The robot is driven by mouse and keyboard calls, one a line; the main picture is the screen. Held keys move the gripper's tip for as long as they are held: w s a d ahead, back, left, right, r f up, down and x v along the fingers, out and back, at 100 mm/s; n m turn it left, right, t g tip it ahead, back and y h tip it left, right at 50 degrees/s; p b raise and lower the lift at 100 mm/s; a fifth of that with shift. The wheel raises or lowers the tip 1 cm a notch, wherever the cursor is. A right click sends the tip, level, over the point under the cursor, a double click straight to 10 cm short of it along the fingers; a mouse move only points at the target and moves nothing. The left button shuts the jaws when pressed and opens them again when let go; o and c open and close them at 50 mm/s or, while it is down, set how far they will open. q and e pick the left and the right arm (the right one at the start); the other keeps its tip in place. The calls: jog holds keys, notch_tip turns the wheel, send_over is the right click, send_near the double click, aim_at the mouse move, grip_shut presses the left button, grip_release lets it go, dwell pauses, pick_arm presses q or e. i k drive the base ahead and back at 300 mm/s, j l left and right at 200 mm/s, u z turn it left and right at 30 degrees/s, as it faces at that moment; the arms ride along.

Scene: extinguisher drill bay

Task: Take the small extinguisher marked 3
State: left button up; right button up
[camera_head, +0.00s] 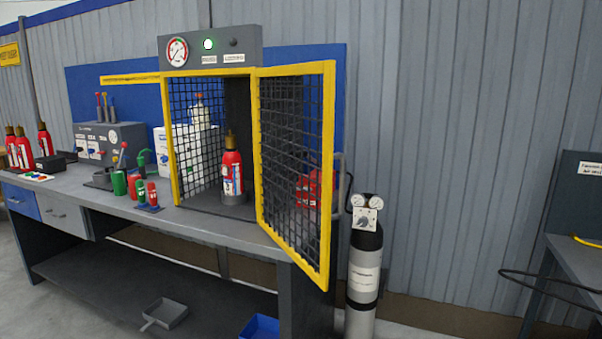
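A small red extinguisher (232,172) with a brass-coloured top stands upright in a grey round holder (235,198) inside the yellow-framed mesh cage (169,140). It has a white label, but I cannot make out a number on it. More small red extinguishers stand at the far left of the bench, including one (45,141) beside a black box; their marks are too small to read. Neither of my grippers is in view.
The cage's mesh door (329,180) stands open, swung out past the front of the bench (240,236). Small red and green cylinders (119,183) stand left of the cage. A gas cylinder (362,285) with gauges stands right of the door.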

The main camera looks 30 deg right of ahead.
aim_at(231, 167)
jog(key=l+u, duration=0.1)
jog(key=l, duration=0.75)
jog(key=k+l, duration=0.1)
jog(key=l, duration=0.75)
jog(key=l+u, duration=0.15)
jog(key=l, duration=0.65)
jog(key=j+z, duration=0.1)
jog(key=z, duration=0.25)
jog(key=i+j+z, duration=0.15)
jog(key=z, duration=0.25)
jog(key=j+z, duration=0.1)
jog(key=z, duration=0.25)
jog(key=i+j+z, duration=0.15)
jog(key=j+z, duration=0.2)
jog(key=j, duration=0.55)
jog(key=j+z, duration=0.4)
jog(key=j, duration=0.45)
jog(key=i, duration=0.05)
